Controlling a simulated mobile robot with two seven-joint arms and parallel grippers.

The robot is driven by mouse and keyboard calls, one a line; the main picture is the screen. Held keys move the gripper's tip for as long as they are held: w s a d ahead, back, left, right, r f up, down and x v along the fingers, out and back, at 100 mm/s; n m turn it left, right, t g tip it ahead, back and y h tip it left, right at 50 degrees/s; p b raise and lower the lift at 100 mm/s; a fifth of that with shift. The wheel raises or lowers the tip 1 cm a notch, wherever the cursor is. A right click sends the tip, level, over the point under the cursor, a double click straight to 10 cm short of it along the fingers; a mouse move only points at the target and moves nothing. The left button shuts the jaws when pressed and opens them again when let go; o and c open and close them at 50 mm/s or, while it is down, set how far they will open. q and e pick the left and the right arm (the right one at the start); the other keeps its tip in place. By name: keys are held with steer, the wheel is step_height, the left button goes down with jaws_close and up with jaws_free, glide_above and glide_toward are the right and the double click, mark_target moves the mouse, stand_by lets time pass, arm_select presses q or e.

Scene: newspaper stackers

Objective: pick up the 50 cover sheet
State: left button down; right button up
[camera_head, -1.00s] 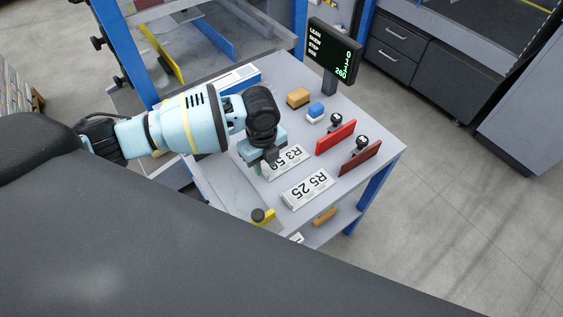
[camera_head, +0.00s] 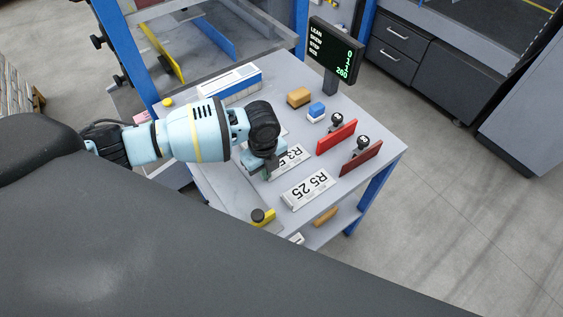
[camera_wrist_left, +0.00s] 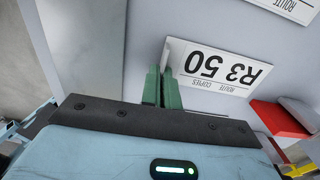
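The 50 cover sheet, a white card marked R3 50 (camera_head: 296,151), lies on the grey table, its near-left end hidden by my left gripper (camera_head: 267,174). In the left wrist view the sheet (camera_wrist_left: 225,70) extends right from my gripper's green fingers (camera_wrist_left: 161,88). The fingers stand close together at the sheet's left end, one on each side of its edge. I cannot tell whether they press on it. My right gripper is not in view.
An R5 25 card (camera_head: 308,188) lies in front. A display (camera_head: 334,48) stands behind. A yellow piece (camera_head: 262,217) sits at the near edge.

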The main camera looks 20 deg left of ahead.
arm_select(q)
steer(key=shift+r, duration=0.1)
steer(key=shift+r, duration=0.5)
step_height(320, 180, up, 2)
steer(key=shift+r, duration=0.2)
steer(key=s+a, duration=0.1)
steer(key=s, duration=0.4)
steer(key=s+a+r, duration=0.1)
steer(key=s+a, duration=0.1)
steer(key=s, duration=0.3)
steer(key=s+a+p, duration=0.1)
steer(key=s+a, duration=0.1)
steer(key=s, duration=0.3)
steer(key=shift+s+a+r, duration=0.1)
steer(key=shift+r, duration=0.1)
